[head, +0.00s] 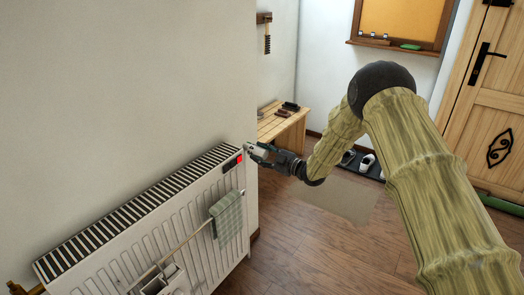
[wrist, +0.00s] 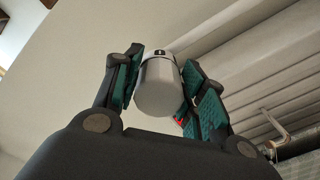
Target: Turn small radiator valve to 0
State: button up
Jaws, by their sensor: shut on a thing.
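The radiator valve (wrist: 160,84) is a light grey knob with a dark mark near its far end, seen in the wrist view. It sits between the two green-padded fingers of my gripper (wrist: 158,90), which are shut on it. In the head view my gripper (head: 262,154) is at the right top corner of the white radiator (head: 206,205), and it mostly hides the valve. I cannot read the valve's setting.
A green checked towel (head: 228,216) hangs on a rail on the radiator's front. A wooden bench (head: 284,128) with small items stands behind my gripper. A shoe mat (head: 375,170) lies by the far wall. The wooden floor (head: 305,235) is open to the right of the radiator.

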jog(key=m+p, duration=0.1)
jog(key=m, duration=0.1)
jog(key=m+p, duration=0.1)
jog(key=m, duration=0.2)
jog(key=shift+s+a+f+m, duration=0.1)
jog(key=shift+s+m, duration=0.05)
jog(key=shift+m, duration=0.15)
jog(key=m+p, duration=0.2)
jog(key=m, duration=0.3)
jog(key=shift+s+m, duration=0.1)
jog(key=shift+m, duration=0.2)
jog(key=o, duration=1)
jog(key=shift+o, duration=0.2)
jog(key=v, duration=1.2)
jog(key=shift+f, duration=0.1)
